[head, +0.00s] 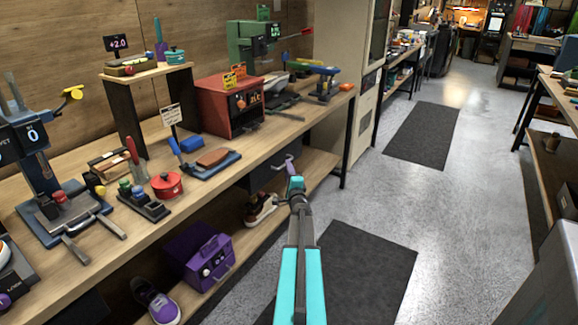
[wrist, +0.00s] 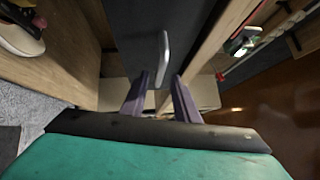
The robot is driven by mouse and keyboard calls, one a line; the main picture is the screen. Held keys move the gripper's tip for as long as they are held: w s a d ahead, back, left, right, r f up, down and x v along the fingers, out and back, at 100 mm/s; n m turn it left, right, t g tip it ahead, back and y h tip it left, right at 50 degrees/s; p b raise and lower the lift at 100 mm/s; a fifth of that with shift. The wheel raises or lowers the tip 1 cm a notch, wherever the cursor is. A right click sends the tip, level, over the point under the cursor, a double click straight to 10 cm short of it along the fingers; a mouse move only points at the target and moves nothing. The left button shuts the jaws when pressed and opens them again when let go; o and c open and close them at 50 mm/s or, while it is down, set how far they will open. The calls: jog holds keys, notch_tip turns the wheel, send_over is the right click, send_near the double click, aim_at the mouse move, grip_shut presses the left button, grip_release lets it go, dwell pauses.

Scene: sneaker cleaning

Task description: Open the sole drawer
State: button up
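The drawer (head: 261,178) is a dark grey box under the workbench top, left of my gripper in the head view. Its dark front (wrist: 137,28) fills the upper middle of the wrist view, with a pale metal bar handle (wrist: 164,50). My gripper (head: 288,164) is at the handle, under the bench's front edge. In the wrist view its two purple-grey fingers (wrist: 161,76) are apart, with the near end of the handle between their tips and a gap on each side. I cannot tell whether the drawer is fully closed.
The wooden bench (head: 325,122) carries a red box (head: 228,104), a small red pot (head: 167,186) and several tools. On the lower shelf are a purple box (head: 200,255), a brown sneaker (head: 260,209) and a purple sneaker (head: 156,301). The floor right of my arm is clear, with dark mats (head: 365,270).

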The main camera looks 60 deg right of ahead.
jog(key=shift+x, duration=1.25)
grip_shut()
